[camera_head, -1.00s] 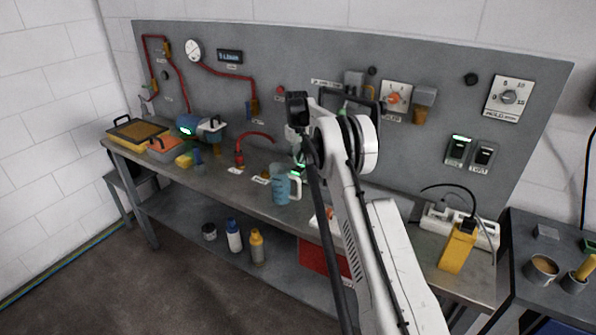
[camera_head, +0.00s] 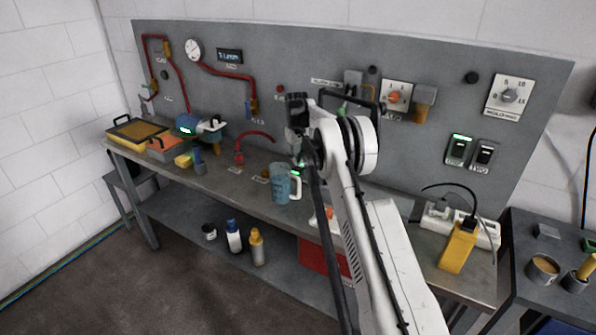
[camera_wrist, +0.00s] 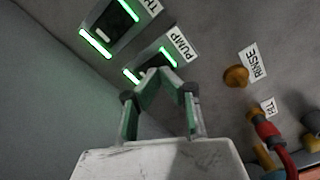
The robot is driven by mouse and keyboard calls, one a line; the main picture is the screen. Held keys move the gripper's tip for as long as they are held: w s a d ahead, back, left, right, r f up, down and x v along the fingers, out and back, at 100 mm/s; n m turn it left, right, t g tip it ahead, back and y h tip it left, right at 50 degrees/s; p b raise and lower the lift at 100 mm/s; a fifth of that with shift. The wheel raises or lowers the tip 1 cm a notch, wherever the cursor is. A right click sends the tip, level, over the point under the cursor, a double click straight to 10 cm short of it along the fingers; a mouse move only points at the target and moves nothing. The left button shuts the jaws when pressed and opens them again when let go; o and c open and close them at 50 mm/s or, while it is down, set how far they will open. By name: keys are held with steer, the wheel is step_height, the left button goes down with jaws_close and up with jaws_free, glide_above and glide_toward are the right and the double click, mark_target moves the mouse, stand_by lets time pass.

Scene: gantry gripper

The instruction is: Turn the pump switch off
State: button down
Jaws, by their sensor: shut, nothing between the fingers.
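In the wrist view, the pump switch (camera_wrist: 155,64) is a dark plate with green lit bars, next to a white label reading PUMP (camera_wrist: 181,43). Its lower part is partly hidden by my fingers. My gripper (camera_wrist: 163,74) is shut and empty, with its green-sided fingers meeting over or right at the lower part of the switch. I cannot tell whether the tips touch it. In the head view my arm hides the pump switch, and the fingertips cannot be made out.
Another green-lit switch (camera_wrist: 108,27) is close to the pump switch on the panel. A brass knob labelled RINSE (camera_wrist: 236,76) and a red hose (camera_wrist: 270,135) are to the right. A blue mug (camera_head: 280,184) stands on the bench below my arm.

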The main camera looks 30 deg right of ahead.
mark_target(297, 169)
steer(key=shift+f+b, duration=0.8)
steer(key=shift+f, duration=0.5)
stand_by(0.7)
steer(key=shift+r, duration=0.1)
steer(key=shift+r+p, duration=0.9)
steer(key=shift+r, duration=2.55)
steer(key=shift+r, duration=0.1)
